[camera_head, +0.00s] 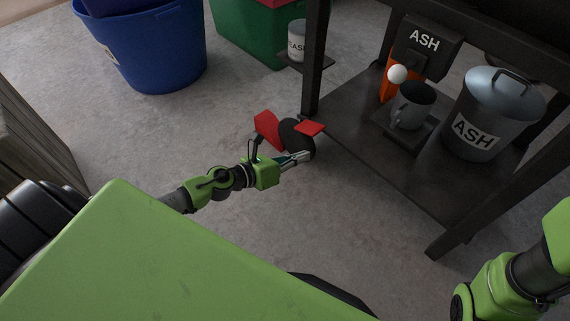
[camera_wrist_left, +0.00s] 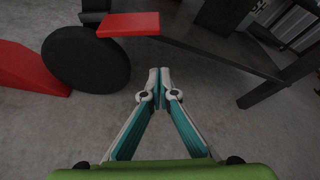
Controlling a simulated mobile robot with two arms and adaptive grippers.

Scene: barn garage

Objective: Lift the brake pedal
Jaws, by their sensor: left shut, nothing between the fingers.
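Beside the black stand's left leg is a black disc wheel (camera_head: 299,141) with a flat red pad (camera_head: 311,128) on its right and a red wedge-shaped part (camera_head: 266,128) on its left. I take the flat pad for the brake pedal, but cannot be sure. The wrist view shows the pad (camera_wrist_left: 128,24), the wheel (camera_wrist_left: 86,60) and the wedge (camera_wrist_left: 28,68). My left gripper (camera_head: 303,156) is shut and empty, its tips (camera_wrist_left: 160,78) in front of the wheel and below the pad, apparently apart from it. My right gripper is out of view.
The black stand (camera_head: 385,160) holds an ash bucket (camera_head: 490,105), a grey mug (camera_head: 412,103) and a black ASH box (camera_head: 425,48). A blue tub (camera_head: 150,50) and a green bin (camera_head: 245,30) stand behind. Concrete floor (camera_head: 225,140) around my left arm is clear.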

